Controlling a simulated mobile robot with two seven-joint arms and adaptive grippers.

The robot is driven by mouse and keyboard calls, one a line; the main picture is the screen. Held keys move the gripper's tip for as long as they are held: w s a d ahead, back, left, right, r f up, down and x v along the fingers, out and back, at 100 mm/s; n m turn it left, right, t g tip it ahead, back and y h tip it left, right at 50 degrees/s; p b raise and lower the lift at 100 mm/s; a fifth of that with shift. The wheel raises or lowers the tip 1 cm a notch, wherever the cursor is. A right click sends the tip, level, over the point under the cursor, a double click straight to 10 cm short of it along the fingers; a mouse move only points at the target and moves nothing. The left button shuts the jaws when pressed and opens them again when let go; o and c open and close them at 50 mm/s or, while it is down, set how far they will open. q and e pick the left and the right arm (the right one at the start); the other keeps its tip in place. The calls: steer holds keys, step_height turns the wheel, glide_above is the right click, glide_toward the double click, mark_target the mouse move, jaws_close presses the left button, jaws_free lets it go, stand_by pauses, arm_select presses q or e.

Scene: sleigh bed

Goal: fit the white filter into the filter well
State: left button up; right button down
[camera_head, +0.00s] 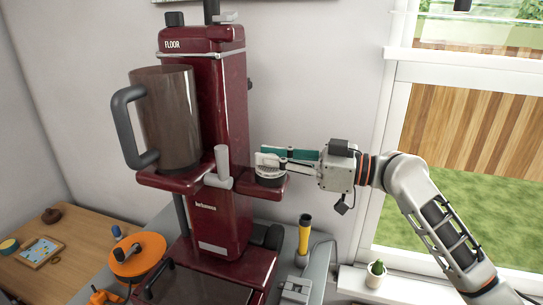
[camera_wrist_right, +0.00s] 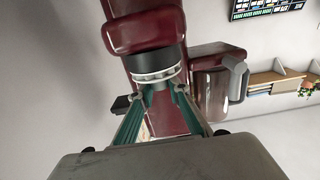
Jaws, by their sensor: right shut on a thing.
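My right gripper (camera_head: 272,162) comes in from the right and is shut on the white filter (camera_head: 268,179), a short round piece with a white ring and a dark band. In the right wrist view the fingers (camera_wrist_right: 160,92) close on a small part in the middle of the filter (camera_wrist_right: 157,76). The filter is at the red side bracket (camera_head: 281,188) of the upright cleaner, roughly level. The filter well is hidden behind the filter and fingers; I cannot tell how deep the filter sits. My left gripper is out of view.
The clear bin (camera_head: 170,115) with its dark handle stands on the left side of the red cleaner (camera_head: 225,100). A grey lever (camera_head: 221,165) sticks up left of the filter. A yellow torch (camera_head: 304,235) stands on the surface below my right gripper. A window is at right.

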stand_by(0.4)
steer(key=c, duration=1.8)
jaws_free()
steer(key=shift+c, duration=0.2)
steer(key=v, duration=1.2)
